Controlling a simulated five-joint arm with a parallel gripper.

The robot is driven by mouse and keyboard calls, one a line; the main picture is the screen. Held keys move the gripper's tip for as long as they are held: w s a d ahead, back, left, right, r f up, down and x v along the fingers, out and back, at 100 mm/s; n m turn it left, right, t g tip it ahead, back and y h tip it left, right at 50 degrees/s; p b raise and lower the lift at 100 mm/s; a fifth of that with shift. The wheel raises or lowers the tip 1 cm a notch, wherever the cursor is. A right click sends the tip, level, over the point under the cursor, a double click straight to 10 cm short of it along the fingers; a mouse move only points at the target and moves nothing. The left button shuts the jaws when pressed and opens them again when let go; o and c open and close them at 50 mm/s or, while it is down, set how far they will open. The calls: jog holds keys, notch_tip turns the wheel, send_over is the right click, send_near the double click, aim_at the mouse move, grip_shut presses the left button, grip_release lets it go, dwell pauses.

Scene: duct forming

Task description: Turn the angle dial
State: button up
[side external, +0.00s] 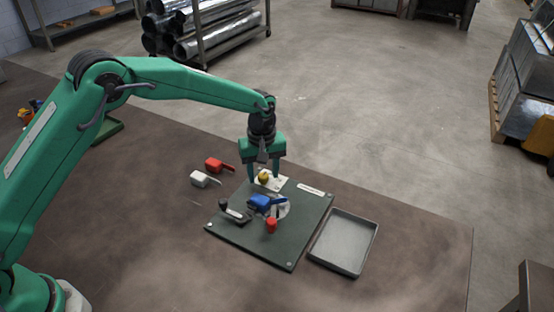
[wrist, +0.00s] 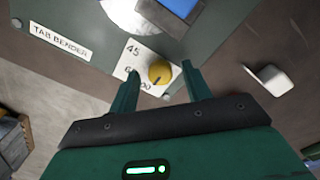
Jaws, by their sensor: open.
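The angle dial is a round yellow knob (wrist: 160,72) with a dark pointer mark, on a white plate (wrist: 134,56) marked 45 and a partly hidden second number. In the side external view the yellow knob (side external: 263,177) is just below my gripper. My gripper (side external: 264,178) points down with its fingers apart. In the wrist view the fingers of my gripper (wrist: 158,84) reach toward the knob, one on each side and apart from it. I cannot tell whether the fingertips are level with the knob. The plate sits on a dark green board (side external: 290,252).
The board also bears a blue block (side external: 260,202), a red knob (side external: 271,225), a black lever (side external: 236,213) and a label reading TAB BENDER (wrist: 60,41). A red piece (side external: 216,165) and a white piece (side external: 201,179) lie to the left. A grey tray (side external: 343,243) lies to the right.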

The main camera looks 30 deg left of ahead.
aim_at(264, 175)
notch_tip(264, 175, up, 7)
jog(key=shift+f, duration=0.1)
jog(key=shift+r, duration=0.55)
dwell(0.4)
jog(key=shift+a+r, duration=0.15)
jog(key=shift+r, duration=0.1)
jog(key=s+a+r+m+t, duration=0.1)
jog(key=s+a+r+m, duration=0.1)
jog(key=s+a+r, duration=0.45)
jog(key=s+a+r+m+t, duration=0.2)
jog(key=s+a+r, duration=0.1)
jog(key=s+r, duration=0.55)
jog(key=s+a+m+t, duration=0.1)
jog(key=s+a+m, duration=0.1)
jog(key=s, duration=0.7)
jog(key=s+a+f+m+t, duration=0.1)
jog(key=s+a+m, duration=0.2)
jog(key=s, duration=0.5)
jog(key=shift+s+a+t, duration=0.3)
jog(key=shift+s+a, duration=0.1)
jog(key=shift+a, duration=0.2)
